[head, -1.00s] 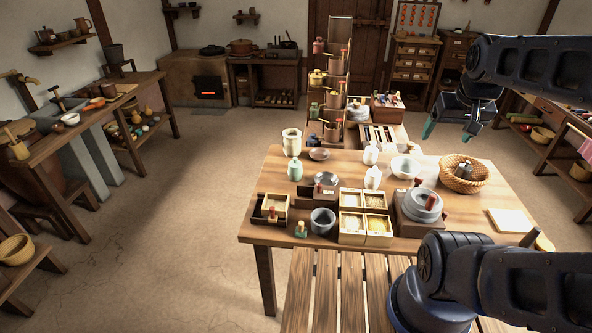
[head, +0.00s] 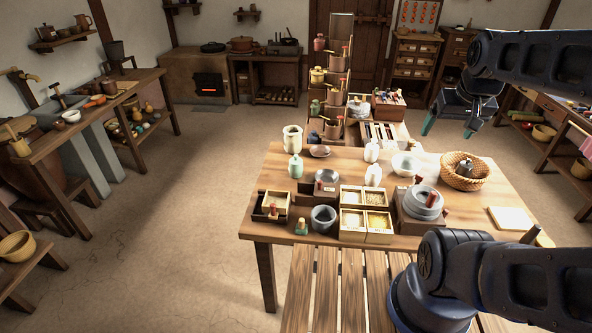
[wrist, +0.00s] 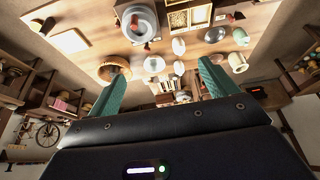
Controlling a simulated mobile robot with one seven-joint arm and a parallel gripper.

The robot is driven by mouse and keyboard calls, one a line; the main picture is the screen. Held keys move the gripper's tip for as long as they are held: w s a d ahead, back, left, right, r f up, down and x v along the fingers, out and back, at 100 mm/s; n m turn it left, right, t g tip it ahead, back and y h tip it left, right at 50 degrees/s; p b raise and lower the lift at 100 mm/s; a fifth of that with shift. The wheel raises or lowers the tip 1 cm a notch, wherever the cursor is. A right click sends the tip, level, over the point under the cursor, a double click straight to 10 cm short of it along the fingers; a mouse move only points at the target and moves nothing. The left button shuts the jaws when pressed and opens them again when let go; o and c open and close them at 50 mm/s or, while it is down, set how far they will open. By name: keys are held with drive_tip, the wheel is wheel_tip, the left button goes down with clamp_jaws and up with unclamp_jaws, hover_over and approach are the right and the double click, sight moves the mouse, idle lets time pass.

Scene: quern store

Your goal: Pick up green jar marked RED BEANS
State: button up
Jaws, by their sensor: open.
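A pale green jar (head: 295,167) stands upright at the back left of the wooden table. A darker green jar (head: 315,108) sits on a low step of the tiered rack behind the table. A small green jar (head: 301,229) with a tan top stands at the table's front left edge. Any lettering on these jars is too small to read, so I cannot tell which is marked RED BEANS. My gripper (head: 449,128) is open and empty, raised above the right back side of the table, apart from all the jars. Its green fingers (wrist: 162,68) are spread in the wrist view.
The table (head: 460,213) also holds a grey quern (head: 421,202), boxes of grain (head: 352,220), white jars and a wicker basket (head: 448,178). The tiered rack (head: 342,75) holds several jars with spoons. A slatted bench (head: 325,290) is in front. Open floor lies left.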

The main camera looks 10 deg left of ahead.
drive_tip(key=w+a+n+g, duration=0.1)
drive_tip(key=w+a+n, duration=0.45)
drive_tip(key=w, duration=0.95)
drive_tip(key=n+g, duration=0.4)
drive_tip(key=n, duration=0.6)
hover_over(296, 160)
drive_tip(key=f, duration=3.1)
drive_tip(key=shift+w, duration=0.35)
drive_tip(key=shift+a+f, duration=0.1)
drive_tip(key=shift+f, duration=0.35)
wheel_tip(296, 160, down, 10)
drive_tip(key=shift+f, duration=0.1)
drive_tip(key=c, duration=1.3)
drive_tip(key=shift+r, duration=0.2)
